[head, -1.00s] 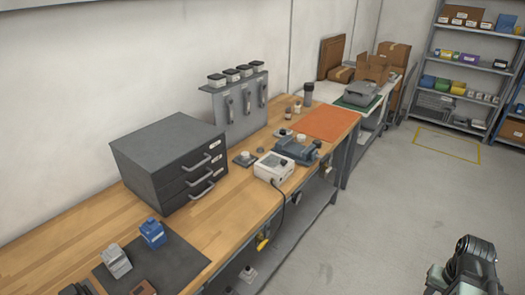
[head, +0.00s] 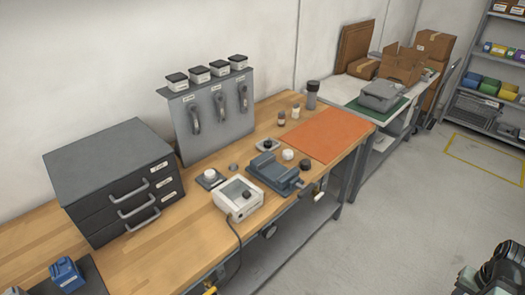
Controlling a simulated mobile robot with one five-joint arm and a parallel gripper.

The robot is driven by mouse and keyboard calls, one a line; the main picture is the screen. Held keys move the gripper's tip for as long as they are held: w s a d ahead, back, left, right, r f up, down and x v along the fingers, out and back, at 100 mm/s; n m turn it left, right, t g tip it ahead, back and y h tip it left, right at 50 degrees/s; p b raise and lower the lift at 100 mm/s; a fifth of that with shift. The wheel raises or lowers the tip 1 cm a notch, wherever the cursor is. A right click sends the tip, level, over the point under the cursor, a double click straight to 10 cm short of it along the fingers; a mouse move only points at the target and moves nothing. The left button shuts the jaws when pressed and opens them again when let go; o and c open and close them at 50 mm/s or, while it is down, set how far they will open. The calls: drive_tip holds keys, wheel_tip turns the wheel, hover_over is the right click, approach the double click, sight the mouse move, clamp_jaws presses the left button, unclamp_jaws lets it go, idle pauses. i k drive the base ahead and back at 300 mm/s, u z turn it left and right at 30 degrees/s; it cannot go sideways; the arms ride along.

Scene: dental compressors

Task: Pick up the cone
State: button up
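I cannot make out any clear cone shape in the head view. Several small items stand on the wooden workbench (head: 150,247), too small to identify surely. They include a white round piece (head: 288,154), a dark small piece (head: 305,164), a grey disc (head: 233,167) and two small bottles, one brown-and-white (head: 281,118) and one white (head: 295,111). Part of my dark arm shows at the lower right, away from the bench. My gripper's fingers are not in view.
A dark drawer cabinet (head: 85,165) stands left on the bench. A blue-grey vise (head: 272,172), a white meter box (head: 238,198) and an orange mat (head: 327,136) lie to the right. A grey tool rack (head: 215,125) stands behind. Open floor (head: 400,220) lies right of the bench.

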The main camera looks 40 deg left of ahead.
sight(233, 167)
drive_tip(key=u, duration=0.05)
drive_tip(key=i, duration=0.95)
drive_tip(key=u, duration=3)
